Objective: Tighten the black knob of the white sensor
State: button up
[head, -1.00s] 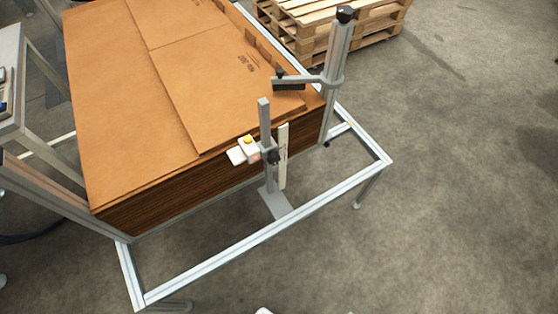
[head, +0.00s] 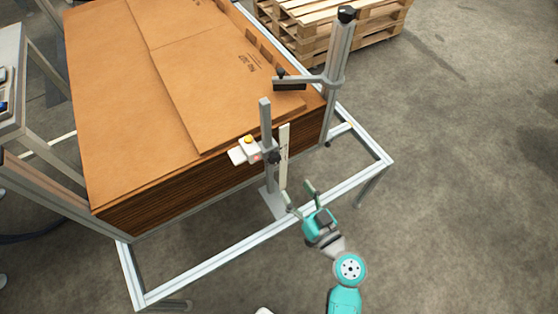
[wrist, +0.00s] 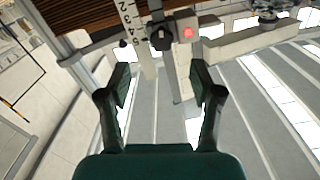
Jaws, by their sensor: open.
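The white sensor (head: 243,151) with a yellow top and a red light sits on an upright grey post (head: 265,122) at the frame's front. Its black knob (head: 275,157) is on the right side of the post, beside a pale vertical scale (head: 284,150). In the wrist view the black knob (wrist: 160,38) is at top centre, between the numbered scale (wrist: 133,25) and the sensor's red light (wrist: 187,32). My gripper (head: 299,193) is open and empty, below and to the right of the knob. In the wrist view its two fingers (wrist: 159,80) are spread below the knob, apart from it.
A stack of brown cardboard (head: 150,80) fills the metal frame (head: 225,251) behind the post. A taller post with a clamp arm (head: 310,79) stands at upper right. Wooden pallets (head: 330,30) lie behind. The floor on the right (head: 470,180) is clear.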

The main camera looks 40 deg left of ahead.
aim_at(276, 162)
jog(key=x, duration=1.1)
jog(key=shift+a+r, duration=0.1)
jog(key=shift+r, duration=0.05)
jog(key=c, duration=1.2)
